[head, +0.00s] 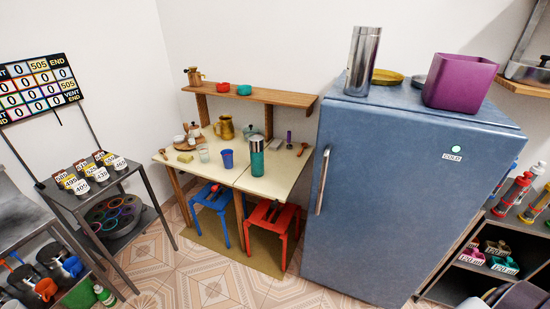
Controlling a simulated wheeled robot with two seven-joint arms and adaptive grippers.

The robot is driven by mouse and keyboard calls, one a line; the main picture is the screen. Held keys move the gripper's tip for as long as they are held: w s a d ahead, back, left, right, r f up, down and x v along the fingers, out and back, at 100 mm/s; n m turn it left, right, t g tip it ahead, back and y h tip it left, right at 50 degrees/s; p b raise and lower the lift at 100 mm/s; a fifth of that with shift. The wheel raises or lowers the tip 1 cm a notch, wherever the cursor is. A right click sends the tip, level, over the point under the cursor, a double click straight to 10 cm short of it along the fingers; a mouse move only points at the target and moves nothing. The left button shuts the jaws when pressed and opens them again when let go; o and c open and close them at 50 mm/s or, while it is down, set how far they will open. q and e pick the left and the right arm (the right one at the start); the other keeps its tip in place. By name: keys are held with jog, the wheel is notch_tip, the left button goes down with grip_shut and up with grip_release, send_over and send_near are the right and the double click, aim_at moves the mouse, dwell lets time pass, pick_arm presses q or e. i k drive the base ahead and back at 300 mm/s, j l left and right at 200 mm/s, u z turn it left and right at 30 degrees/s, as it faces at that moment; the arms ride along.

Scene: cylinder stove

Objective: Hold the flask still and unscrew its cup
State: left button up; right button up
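A teal flask (257,165) stands upright on the cream table (285,176), near its front edge. Its upper part is a grey metallic cup (257,142), which sits on top of the body. Whether the cup's thread is loose cannot be told at this size. Neither of my grippers is in view, and nothing touches the flask.
A blue cup (227,159), a clear glass (203,153) and a brass jug (224,128) share the table. A blue stool (211,200) and a red stool (272,216) stand under it. The blue fridge (400,190) blocks the right. The tiled floor (215,280) in front is clear.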

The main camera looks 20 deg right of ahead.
aim_at(257, 159)
jog(key=i+j+z, duration=0.25)
jog(key=z, duration=0.2)
jog(key=i+j+z, duration=0.3)
jog(key=z, duration=0.15)
jog(key=i+j+z, duration=0.2)
jog(key=j, duration=0.15)
jog(key=j+z, duration=0.2)
jog(key=j, duration=0.2)
jog(key=i+j+z, duration=0.2)
jog(key=j, duration=0.2)
jog(key=k, duration=0.05)
